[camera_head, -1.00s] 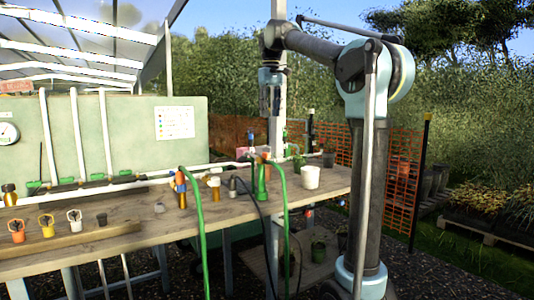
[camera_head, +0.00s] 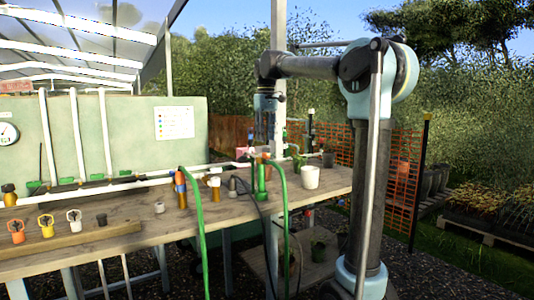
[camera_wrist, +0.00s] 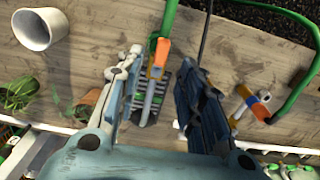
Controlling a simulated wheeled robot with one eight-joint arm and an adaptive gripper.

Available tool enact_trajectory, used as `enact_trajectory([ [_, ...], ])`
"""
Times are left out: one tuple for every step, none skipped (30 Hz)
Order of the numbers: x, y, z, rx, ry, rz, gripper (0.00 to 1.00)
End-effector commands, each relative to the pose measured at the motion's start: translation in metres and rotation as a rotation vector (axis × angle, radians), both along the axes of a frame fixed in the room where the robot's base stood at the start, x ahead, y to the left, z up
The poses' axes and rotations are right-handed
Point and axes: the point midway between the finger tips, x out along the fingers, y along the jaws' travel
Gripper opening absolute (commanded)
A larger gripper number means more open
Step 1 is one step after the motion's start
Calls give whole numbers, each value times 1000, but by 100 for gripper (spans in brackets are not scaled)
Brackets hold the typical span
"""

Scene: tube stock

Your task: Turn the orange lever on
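The orange lever (camera_wrist: 158,58) shows in the wrist view, close to a green upright fitting, with a grey part running down from it. My gripper (camera_wrist: 168,68) is open, its two fingers apart on either side of the lever in the picture; nothing is held. I cannot tell the height gap between them. In the head view my gripper (camera_head: 265,122) points down above the bench by the green fitting (camera_head: 262,182).
A white pot (camera_head: 309,177) and a small terracotta pot (camera_wrist: 86,102) stand nearby. An orange, white and blue fitting (camera_wrist: 253,103) is at the right in the wrist view. Green hoses (camera_head: 285,205) loop over the front edge of the wooden bench (camera_head: 140,235).

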Motion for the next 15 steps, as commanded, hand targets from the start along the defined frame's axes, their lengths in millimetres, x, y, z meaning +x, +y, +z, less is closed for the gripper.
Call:
enact_trajectory([
  [0,0,-9,0,0,0,35],
  [0,0,-14,0,0,0,35],
  [0,0,-21,0,0,0,35],
  [0,0,-26,0,0,0,35],
  [0,0,-30,0,0,0,35],
  [0,0,-36,0,0,0,35],
  [-1,0,-40,0,0,0,35],
  [0,0,-44,0,0,0,35],
  [0,0,-49,0,0,0,35],
  [0,0,-52,0,0,0,35],
  [0,0,-55,0,0,0,35],
  [0,0,-58,0,0,0,35],
  [0,0,-60,0,0,0,35],
  [0,0,-62,0,0,0,35],
  [0,0,-63,0,0,0,35],
])
